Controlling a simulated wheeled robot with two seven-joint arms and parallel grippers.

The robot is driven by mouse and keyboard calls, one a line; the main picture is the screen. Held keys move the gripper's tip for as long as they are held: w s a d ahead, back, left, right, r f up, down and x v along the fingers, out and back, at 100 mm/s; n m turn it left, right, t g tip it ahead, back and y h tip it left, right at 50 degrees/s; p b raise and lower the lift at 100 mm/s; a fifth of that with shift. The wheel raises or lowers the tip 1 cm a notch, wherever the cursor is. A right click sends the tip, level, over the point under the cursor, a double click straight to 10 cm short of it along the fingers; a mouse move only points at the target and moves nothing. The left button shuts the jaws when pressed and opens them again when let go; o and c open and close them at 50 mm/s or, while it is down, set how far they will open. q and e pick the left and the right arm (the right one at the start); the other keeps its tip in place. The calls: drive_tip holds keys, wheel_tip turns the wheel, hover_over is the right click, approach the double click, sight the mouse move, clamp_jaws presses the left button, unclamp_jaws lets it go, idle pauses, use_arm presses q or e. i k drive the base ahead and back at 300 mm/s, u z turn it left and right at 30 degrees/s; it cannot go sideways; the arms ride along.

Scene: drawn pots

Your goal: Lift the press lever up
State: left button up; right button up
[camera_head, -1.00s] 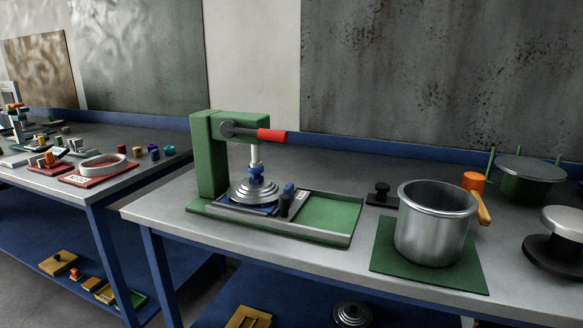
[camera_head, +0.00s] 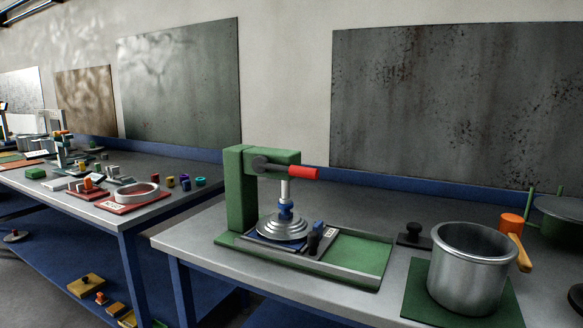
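The green press (camera_head: 240,190) stands on the grey table in the head view. Its lever is a dark arm with a red grip (camera_head: 303,173), pointing right and roughly level, tilted slightly down. A pale shaft with a blue collar (camera_head: 285,209) runs down from the press head to a stepped silver disc (camera_head: 282,228) on the blue base. The shaft appears to meet the disc. Neither of my grippers shows in this view.
A steel pot (camera_head: 468,268) stands on a green mat (camera_head: 415,293) to the right. A black knobbed piece (camera_head: 413,234) and an orange-topped item (camera_head: 511,224) are near it. A second table (camera_head: 60,199) with small parts is at left. The green tray area (camera_head: 358,254) right of the press is clear.

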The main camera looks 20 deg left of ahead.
sight(261, 164)
drive_tip(key=z, duration=1.55)
drive_tip(key=k, duration=0.95)
drive_tip(key=u, duration=0.8)
